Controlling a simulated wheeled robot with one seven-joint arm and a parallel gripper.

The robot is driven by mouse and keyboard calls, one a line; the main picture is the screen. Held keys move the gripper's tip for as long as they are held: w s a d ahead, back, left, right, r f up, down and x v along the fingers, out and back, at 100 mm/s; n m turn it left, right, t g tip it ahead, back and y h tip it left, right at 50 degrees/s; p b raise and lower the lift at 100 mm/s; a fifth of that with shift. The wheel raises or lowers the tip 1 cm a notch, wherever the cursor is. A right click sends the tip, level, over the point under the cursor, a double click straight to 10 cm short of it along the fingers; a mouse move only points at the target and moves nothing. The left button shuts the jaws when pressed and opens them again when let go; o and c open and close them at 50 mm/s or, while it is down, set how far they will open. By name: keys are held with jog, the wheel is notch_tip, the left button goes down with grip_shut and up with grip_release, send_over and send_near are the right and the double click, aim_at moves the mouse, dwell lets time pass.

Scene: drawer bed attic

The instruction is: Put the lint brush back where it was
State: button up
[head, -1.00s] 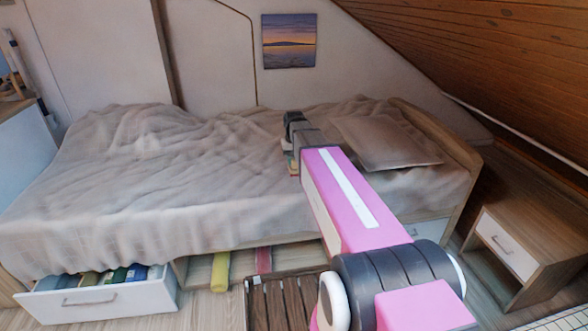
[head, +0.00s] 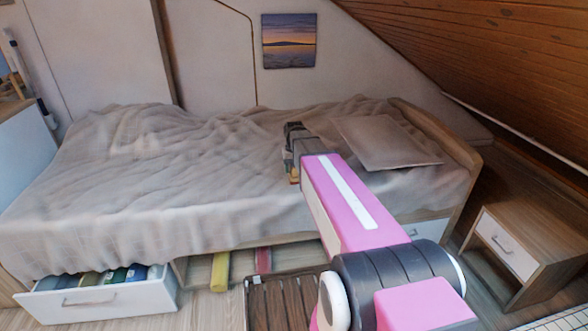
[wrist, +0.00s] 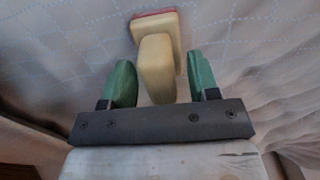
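My gripper (wrist: 162,72) is over the bed. In the wrist view its two green fingers stand on either side of the pale yellow handle of the lint brush (wrist: 157,66). The brush's head, with a red edge, lies beyond the handle, against or just above the grey bedcover (head: 180,185); contact is unclear. In the head view my arm hides most of the brush; a small yellowish part shows below the gripper.
An open drawer (head: 100,303) holding several items juts out at the bed's lower left. A yellow item (head: 220,270) and a red one (head: 264,260) lie under the bed. A dark slatted wooden piece (head: 285,302) stands in front. A pillow (head: 388,143) and a nightstand (head: 525,235) are at the right.

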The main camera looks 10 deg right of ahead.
jog(key=shift+r, duration=0.1)
notch_tip(320, 180, up, 12)
jog(key=s+f, duration=1.8)
jog(key=s, duration=0.3)
jog(key=shift+s+f, duration=0.15)
